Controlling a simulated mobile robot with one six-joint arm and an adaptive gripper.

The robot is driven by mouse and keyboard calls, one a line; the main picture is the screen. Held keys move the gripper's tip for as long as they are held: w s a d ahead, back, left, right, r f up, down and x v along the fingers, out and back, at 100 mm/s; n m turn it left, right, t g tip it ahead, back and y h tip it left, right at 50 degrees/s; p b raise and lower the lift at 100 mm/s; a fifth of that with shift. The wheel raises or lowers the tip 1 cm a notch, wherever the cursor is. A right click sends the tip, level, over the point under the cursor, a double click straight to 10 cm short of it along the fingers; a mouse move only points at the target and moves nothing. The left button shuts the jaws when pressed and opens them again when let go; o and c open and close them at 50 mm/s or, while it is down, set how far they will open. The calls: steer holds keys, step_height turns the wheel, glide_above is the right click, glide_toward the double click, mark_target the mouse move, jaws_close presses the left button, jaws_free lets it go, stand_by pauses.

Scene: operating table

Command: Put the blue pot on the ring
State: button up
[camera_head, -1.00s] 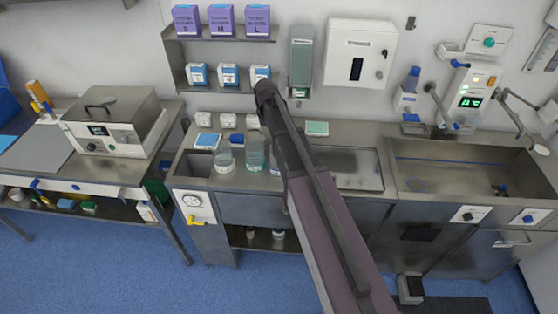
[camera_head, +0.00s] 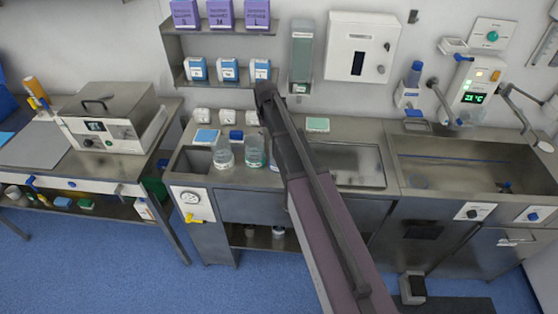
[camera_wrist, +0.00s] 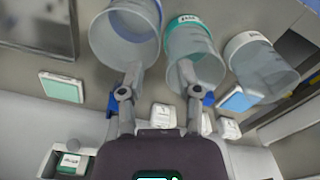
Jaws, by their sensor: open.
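In the wrist view, a clear pot with a blue rim, the blue pot (camera_wrist: 122,32), is at the upper left. In the head view it is mostly hidden behind my arm. A teal-rimmed pot (camera_wrist: 197,42) stands beside it, and a pale-rimmed pot (camera_wrist: 262,68) is farther right. My gripper (camera_wrist: 160,74) is open and empty. Its left finger overlaps the blue pot in the picture and its right finger overlaps the teal pot. I cannot tell whether either finger touches. In the head view my gripper is hidden by my arm. I cannot clearly make out the ring.
The pots stand on a steel counter (camera_head: 236,181). A sink (camera_head: 450,172) is to the right, below a wall unit with a green display (camera_head: 475,98). Small white boxes (camera_head: 203,115) line the back, with a green-topped box (camera_head: 317,124) near my arm. Shelves (camera_head: 222,32) are above.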

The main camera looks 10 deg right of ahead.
steer(key=b, duration=0.5)
glide_above(270, 164)
steer(key=shift+s+a+f, duration=0.1)
steer(key=shift+s+f, duration=0.05)
steer(key=shift+f, duration=1.2)
steer(key=shift+s+a+f, duration=0.1)
steer(key=shift+s+f, duration=0.05)
steer(key=shift+f, duration=1.2)
steer(key=shift+d+f+b, duration=0.2)
steer(key=shift+f+b, duration=2.3)
steer(key=shift+f, duration=0.1)
steer(key=shift+s, duration=0.1)
jaws_close()
